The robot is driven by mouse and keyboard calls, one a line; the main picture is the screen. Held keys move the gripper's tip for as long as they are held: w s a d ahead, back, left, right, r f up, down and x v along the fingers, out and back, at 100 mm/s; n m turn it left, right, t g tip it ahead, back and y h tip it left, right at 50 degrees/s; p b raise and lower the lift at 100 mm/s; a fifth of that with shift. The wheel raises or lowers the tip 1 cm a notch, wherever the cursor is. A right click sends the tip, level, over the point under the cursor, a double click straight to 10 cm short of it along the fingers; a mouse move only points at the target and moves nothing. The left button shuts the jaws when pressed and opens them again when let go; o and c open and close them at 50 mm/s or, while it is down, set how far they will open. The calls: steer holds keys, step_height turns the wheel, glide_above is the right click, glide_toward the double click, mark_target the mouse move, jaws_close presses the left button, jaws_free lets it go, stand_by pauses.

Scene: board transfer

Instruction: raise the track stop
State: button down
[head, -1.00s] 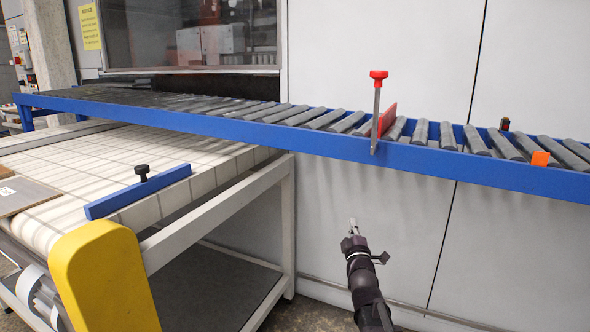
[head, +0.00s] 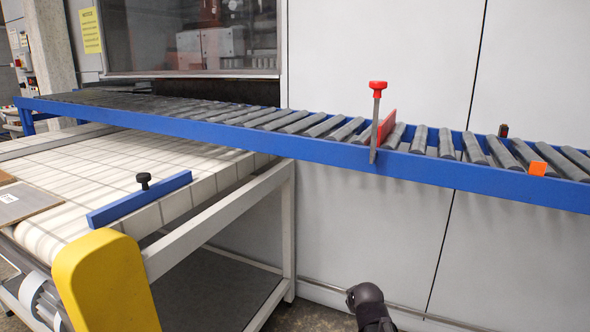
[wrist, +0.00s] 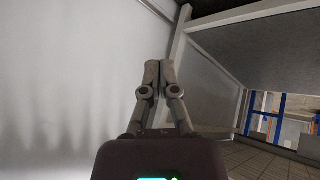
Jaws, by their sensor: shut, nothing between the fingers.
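The track stop is a red plate (head: 383,130) standing across the roller track, with a red knob (head: 378,85) on top of a grey rod at the near rail. The plate's lower edge is down between the rollers of the blue-railed track (head: 440,172). My gripper (wrist: 160,66) shows in the wrist view, its fingers together and empty, with a grey wall and a table frame beyond. The stop is not in the wrist view. In the head view only a dark part of my arm shows at the bottom edge, below the track; the gripper itself is hidden there.
A white belt table (head: 110,180) stands at left, carrying a blue bar (head: 140,200) with a black knob (head: 144,180). A yellow guard (head: 100,280) is at its near end. An orange block (head: 538,168) sits on the track's near rail at right. A pale wall stands behind.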

steer(key=s+f+m+g+p, duration=0.2)
steer(key=s+m+g, duration=0.45)
steer(key=s, duration=0.85)
step_height(320, 180, up, 37)
steer(key=n+g+p, duration=0.1)
steer(key=p, duration=3.6)
steer(key=shift+w, duration=0.2)
steer(key=shift+n+g, duration=0.25)
steer(key=shift+d, duration=0.1)
